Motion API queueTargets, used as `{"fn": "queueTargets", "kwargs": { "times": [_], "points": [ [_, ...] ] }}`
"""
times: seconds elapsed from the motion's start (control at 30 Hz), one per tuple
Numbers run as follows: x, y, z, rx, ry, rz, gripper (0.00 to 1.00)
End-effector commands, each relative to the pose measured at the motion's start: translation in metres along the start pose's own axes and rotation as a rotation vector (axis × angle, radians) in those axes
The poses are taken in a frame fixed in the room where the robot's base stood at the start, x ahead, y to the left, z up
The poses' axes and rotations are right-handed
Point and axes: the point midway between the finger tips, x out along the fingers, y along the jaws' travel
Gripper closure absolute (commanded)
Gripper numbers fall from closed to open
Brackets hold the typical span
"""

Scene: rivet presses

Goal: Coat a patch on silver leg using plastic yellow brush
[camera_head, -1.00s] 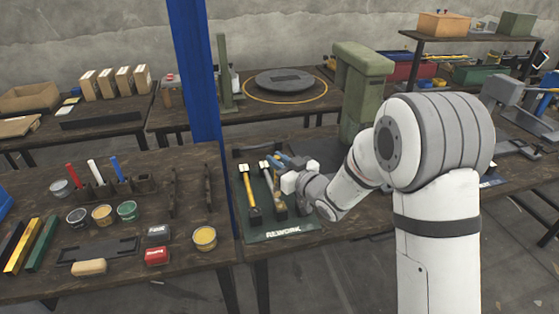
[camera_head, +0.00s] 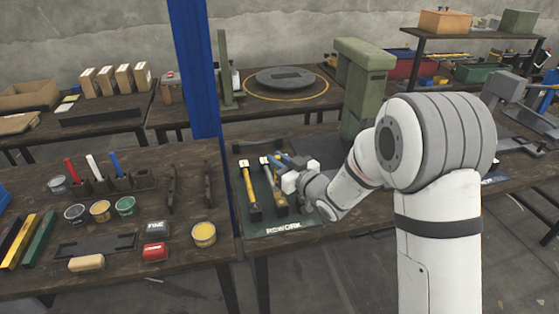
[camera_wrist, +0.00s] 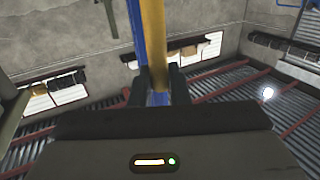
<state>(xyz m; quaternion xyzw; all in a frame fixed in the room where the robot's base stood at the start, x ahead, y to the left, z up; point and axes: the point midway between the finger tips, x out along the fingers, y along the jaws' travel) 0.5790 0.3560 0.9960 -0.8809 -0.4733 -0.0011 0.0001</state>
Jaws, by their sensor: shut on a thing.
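My gripper (camera_head: 290,182) is low over the dark green REWORK mat (camera_head: 290,228) at the middle of the near table. In the wrist view, its two dark fingers (camera_wrist: 158,85) are shut on a long yellow bar-like thing (camera_wrist: 153,45), which runs up out of the picture. Its lower end is hidden, so I cannot tell whether it is the yellow brush. A yellow-handled tool (camera_head: 249,185) with a dark end lies on the mat. A silver-topped tool (camera_head: 265,168) lies to its right, partly beside my gripper. I cannot make out a silver leg for certain.
A blue post (camera_head: 190,70) rises behind the mat's left side. A green press (camera_head: 360,80) stands behind my gripper.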

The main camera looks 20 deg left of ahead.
Motion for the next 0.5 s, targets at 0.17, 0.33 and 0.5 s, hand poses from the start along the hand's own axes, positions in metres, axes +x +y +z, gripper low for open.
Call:
{"fn": "queueTargets", "kwargs": {
  "times": [0.17, 0.33, 0.5],
  "points": [
    [0.000, 0.000, 0.004, 0.000, 0.000, 0.000, 1.00],
    [-0.001, 0.000, 0.005, 0.000, 0.000, 0.001, 1.00],
    [-0.011, -0.004, 0.006, 0.000, 0.000, 0.001, 1.00]
  ]
}}
